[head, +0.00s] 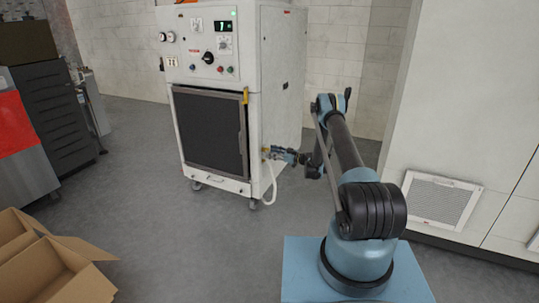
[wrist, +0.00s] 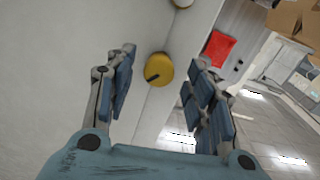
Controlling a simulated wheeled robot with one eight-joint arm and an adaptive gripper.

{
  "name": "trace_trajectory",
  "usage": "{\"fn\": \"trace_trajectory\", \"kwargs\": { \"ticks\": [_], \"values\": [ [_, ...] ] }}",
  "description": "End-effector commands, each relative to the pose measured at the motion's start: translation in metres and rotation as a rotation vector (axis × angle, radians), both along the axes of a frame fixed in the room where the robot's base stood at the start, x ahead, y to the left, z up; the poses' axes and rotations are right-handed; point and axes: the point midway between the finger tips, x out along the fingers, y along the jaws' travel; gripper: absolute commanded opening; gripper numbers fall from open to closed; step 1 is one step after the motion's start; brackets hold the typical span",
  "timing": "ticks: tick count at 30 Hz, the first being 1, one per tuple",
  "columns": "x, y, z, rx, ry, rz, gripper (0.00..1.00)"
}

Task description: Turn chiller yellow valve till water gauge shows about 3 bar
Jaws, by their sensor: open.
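The chiller is a white wheeled cabinet (head: 278,70) with a dark front grille, at the middle back in the head view. Two small round gauges (head: 167,37) sit at its upper left front; their needles are too small to read. The yellow valve (wrist: 159,68) is a round knob with a dark bar on its face, near the middle of the wrist view. In the head view it is mostly hidden at my gripper (head: 281,155), low by the chiller's right front edge. In the wrist view my open gripper (wrist: 164,60) has its fingers either side of the valve, with gaps showing.
A white hose (head: 271,187) hangs below the valve. Open cardboard boxes (head: 60,268) stand at the lower left. A vented white wall (head: 440,200) stands at right. The floor before the chiller is clear.

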Motion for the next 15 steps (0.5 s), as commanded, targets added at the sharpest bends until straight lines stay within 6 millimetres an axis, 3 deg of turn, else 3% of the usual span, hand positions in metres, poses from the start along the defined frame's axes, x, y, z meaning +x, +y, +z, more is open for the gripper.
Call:
{"fn": "trace_trajectory", "kwargs": {
  "ticks": [6,15],
  "values": [
    [0.006,0.016,0.000,0.000,0.000,0.000,0.49],
    [0.007,0.018,0.000,0.000,0.000,0.000,0.49]
  ]
}}
